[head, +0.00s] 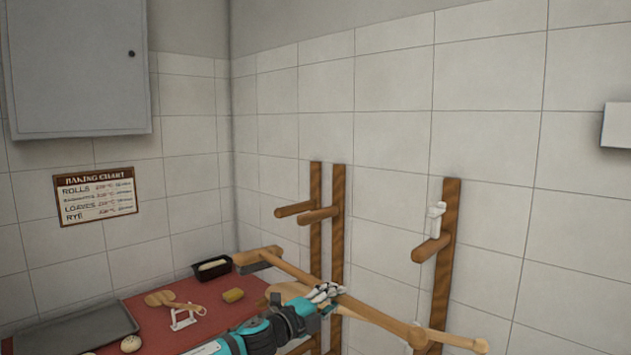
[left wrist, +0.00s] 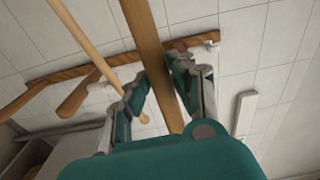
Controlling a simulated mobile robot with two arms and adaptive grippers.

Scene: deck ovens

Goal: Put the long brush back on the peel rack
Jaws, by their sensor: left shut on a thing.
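My left gripper (head: 326,293) is shut on the wooden handle of the long brush, in front of the rack. The brush handle (head: 375,315) slopes down to the right; its block-shaped head (head: 257,258) is at the upper left. In the left wrist view the held handle (left wrist: 152,60) runs between the fingers (left wrist: 168,95). The peel rack (head: 447,240) has wooden uprights on the tiled wall with pegs (head: 318,215) sticking out. It also shows in the left wrist view (left wrist: 125,60). The brush is apart from the upper pegs. My right gripper is not in view.
A second thin pole (left wrist: 88,45) runs beside the held handle in the left wrist view. A red table (head: 248,310) at left holds a dark tin (head: 212,268), a wooden scoop-like tool (head: 172,300) and a grey tray (head: 75,330). A grey cabinet (head: 75,70) hangs above.

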